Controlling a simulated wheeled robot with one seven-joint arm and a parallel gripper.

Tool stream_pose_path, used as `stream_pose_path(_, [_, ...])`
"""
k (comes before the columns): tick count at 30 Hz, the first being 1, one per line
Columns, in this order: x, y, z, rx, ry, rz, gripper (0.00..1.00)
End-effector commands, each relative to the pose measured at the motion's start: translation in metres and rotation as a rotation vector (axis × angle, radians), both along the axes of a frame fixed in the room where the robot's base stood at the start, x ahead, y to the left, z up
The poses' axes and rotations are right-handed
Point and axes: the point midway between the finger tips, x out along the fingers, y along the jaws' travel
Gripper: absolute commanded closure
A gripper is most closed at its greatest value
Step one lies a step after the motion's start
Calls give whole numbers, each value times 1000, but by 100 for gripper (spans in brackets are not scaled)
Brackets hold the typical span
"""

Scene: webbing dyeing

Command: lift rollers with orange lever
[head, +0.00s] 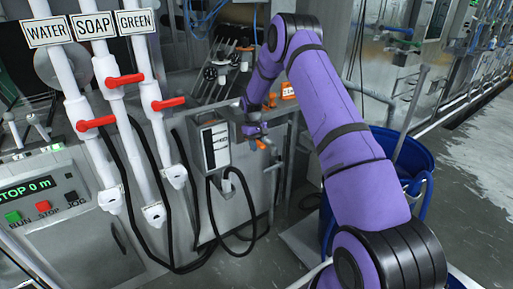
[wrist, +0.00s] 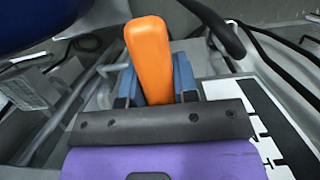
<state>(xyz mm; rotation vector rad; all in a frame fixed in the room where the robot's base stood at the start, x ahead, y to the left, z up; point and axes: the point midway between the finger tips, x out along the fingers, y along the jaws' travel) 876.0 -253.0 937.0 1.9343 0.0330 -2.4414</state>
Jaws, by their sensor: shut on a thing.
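The orange lever (wrist: 148,52) stands between the two blue fingers of my gripper (wrist: 157,85) in the wrist view. The fingers are shut on it, one on each side, and its rounded end sticks out beyond them. In the head view, my gripper (head: 256,136) is at the side of the grey machine, and a small orange part of the lever (head: 261,144) shows by it. My purple arm covers the area to the right. The rollers cannot be told clearly.
A black-and-white scale (head: 215,146) is on the machine just left of my gripper. White pipes with red valve handles (head: 125,80) and a panel (head: 45,195) with green and red buttons stand at left. A blue barrel (head: 410,155) stands at right. Black hoses hang below.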

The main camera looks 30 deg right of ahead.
Motion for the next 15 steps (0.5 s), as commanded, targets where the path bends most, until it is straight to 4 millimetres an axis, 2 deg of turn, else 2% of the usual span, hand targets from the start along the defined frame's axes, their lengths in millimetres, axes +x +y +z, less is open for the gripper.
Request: stream_pose_path(15, [0,0,5,-2,63,0,100])
